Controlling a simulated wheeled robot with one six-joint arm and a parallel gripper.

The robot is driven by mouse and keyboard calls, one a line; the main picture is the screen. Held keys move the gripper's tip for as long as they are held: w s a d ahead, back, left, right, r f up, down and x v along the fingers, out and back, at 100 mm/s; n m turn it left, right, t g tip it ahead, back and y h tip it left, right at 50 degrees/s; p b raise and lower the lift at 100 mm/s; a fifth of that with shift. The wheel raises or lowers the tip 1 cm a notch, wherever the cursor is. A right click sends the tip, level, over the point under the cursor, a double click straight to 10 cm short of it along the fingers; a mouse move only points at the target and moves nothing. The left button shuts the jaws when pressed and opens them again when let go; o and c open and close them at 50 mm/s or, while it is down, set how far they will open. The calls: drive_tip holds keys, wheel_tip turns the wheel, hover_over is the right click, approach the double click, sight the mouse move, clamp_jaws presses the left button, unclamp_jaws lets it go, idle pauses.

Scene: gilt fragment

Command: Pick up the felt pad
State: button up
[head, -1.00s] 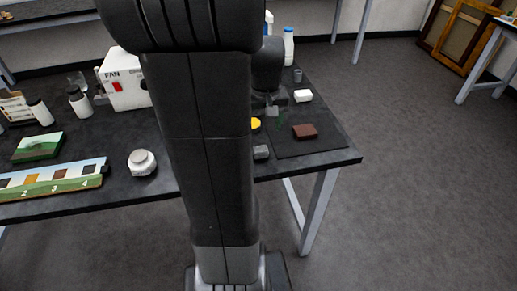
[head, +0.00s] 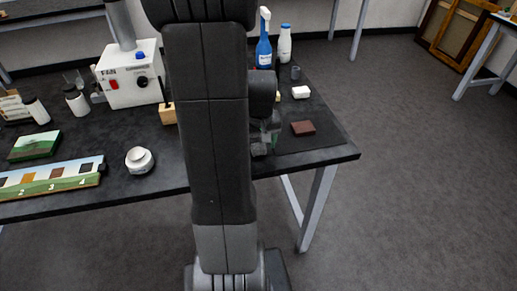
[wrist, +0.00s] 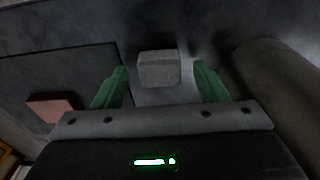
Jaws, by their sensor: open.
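The felt pad, seemingly the small grey block (wrist: 158,70), lies on the dark tabletop in the wrist view. My gripper (wrist: 160,80) is open, with its green fingers on either side of the grey block and a gap on both sides. The block appears near the fingertips; I cannot tell whether it is fully between them. In the head view my gripper (head: 268,137) is low over the table's right part, partly behind my arm, and it largely hides the block there.
A blue spray bottle (head: 264,50) and a white fan box (head: 128,80) stand further back. A white round jar (head: 139,160) is left of my arm.

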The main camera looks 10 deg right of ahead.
sight(259, 146)
drive_tip(key=c, duration=1)
drive_tip(key=shift+c, duration=0.2)
wheel_tip(259, 146, up, 10)
